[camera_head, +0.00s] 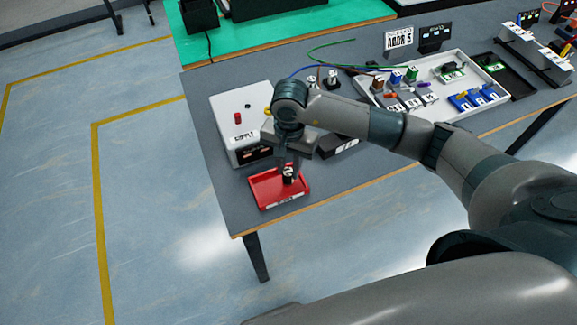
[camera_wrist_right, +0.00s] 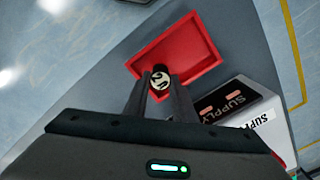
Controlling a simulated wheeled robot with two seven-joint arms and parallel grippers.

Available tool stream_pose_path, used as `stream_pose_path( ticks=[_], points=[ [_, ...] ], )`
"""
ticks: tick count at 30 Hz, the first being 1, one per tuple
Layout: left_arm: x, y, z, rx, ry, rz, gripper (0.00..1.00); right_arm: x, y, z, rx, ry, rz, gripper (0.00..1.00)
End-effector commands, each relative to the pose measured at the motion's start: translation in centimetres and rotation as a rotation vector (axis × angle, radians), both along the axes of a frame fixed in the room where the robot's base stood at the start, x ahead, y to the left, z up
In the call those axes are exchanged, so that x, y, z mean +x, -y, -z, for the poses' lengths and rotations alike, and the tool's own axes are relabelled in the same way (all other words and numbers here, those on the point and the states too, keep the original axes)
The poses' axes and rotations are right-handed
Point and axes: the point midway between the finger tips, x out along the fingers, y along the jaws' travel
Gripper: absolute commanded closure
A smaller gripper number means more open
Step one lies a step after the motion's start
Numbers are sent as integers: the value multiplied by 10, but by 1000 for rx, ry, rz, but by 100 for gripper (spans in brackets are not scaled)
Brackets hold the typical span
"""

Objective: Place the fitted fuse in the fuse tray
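The fuse (camera_head: 288,174) is a small dark cylinder with a pale end, and it is over the red fuse tray (camera_head: 264,203) in the head view. My right gripper (camera_head: 289,165) points down at the tray and is shut on the fuse. In the right wrist view the fuse (camera_wrist_right: 160,78) shows a white round end with a dark number, between the two fingertips. The red tray (camera_wrist_right: 205,38) lies beyond it, with an empty floor around the fuse. I cannot tell whether the fuse touches the tray floor. My left gripper is not in view.
A white supply box (camera_head: 219,111) with a red button stands just behind the tray. A pale parts tray (camera_head: 462,113) with several blocks and connectors lies to the right. The table's front edge (camera_head: 300,206) is close to the red tray.

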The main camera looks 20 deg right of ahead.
Motion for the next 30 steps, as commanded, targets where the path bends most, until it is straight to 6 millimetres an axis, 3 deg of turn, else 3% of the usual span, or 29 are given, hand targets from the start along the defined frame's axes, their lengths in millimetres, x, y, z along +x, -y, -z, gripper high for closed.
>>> stream_pose_path(
  ticks=[2,18,30],
  points=[
    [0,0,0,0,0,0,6,0,0,0,0,0,0,59],
    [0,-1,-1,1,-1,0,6,1,0,-6,1,2,0,59],
    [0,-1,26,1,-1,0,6,3,1,-67,0,6,-2,59]
  ],
)
